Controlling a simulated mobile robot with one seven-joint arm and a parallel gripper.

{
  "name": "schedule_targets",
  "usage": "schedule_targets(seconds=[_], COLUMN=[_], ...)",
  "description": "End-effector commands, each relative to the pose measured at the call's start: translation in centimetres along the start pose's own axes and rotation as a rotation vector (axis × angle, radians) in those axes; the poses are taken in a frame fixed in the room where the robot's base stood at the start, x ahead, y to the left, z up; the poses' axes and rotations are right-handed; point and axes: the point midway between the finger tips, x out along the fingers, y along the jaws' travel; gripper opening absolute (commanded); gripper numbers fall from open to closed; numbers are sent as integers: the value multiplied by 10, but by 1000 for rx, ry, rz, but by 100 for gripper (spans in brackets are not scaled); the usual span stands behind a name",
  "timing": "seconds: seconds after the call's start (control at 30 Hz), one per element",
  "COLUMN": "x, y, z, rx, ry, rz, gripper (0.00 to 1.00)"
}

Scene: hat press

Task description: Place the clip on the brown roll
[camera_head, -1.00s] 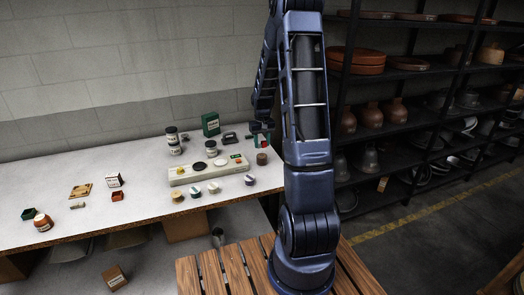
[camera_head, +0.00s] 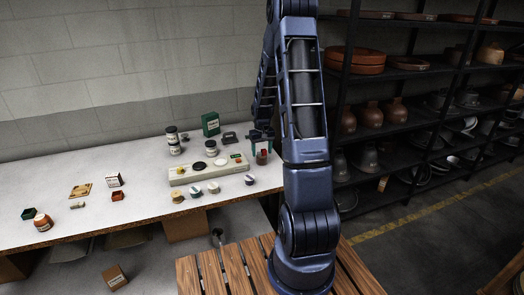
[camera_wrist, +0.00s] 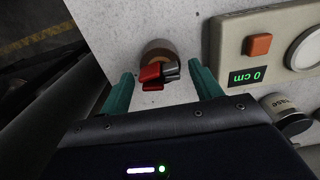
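The red and dark grey clip (camera_wrist: 158,73) overlaps the near side of the brown roll (camera_wrist: 160,49) in the wrist view and appears to rest on it; exact contact is hard to tell. In the head view the brown roll (camera_head: 262,158) stands at the right end of the table, and the clip is too small to make out clearly. My gripper (camera_wrist: 162,82) has its two teal fingers apart, one on each side of the clip, with a gap on both sides. It also shows in the head view (camera_head: 261,146), low over the roll.
A long beige device (camera_head: 208,170) with an orange button and green display lies left of the roll. Several small round tins stand in front of it. Jars and a green box (camera_head: 211,124) stand behind. The shelf rack (camera_head: 400,130) is right of my arm.

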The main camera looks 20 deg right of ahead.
Motion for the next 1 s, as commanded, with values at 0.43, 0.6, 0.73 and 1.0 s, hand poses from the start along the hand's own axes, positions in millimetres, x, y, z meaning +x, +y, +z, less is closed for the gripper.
schedule_targets(seconds=[0.43,0.6,0.73,1.0], x=[-18,-49,-74,-113], y=[0,0,0,0], z=[-1,-1,-1,0], rx=[0,0,0,0], ry=[4,5,3,2], rz=[1,1,1,0], gripper=[64,64,64,64])
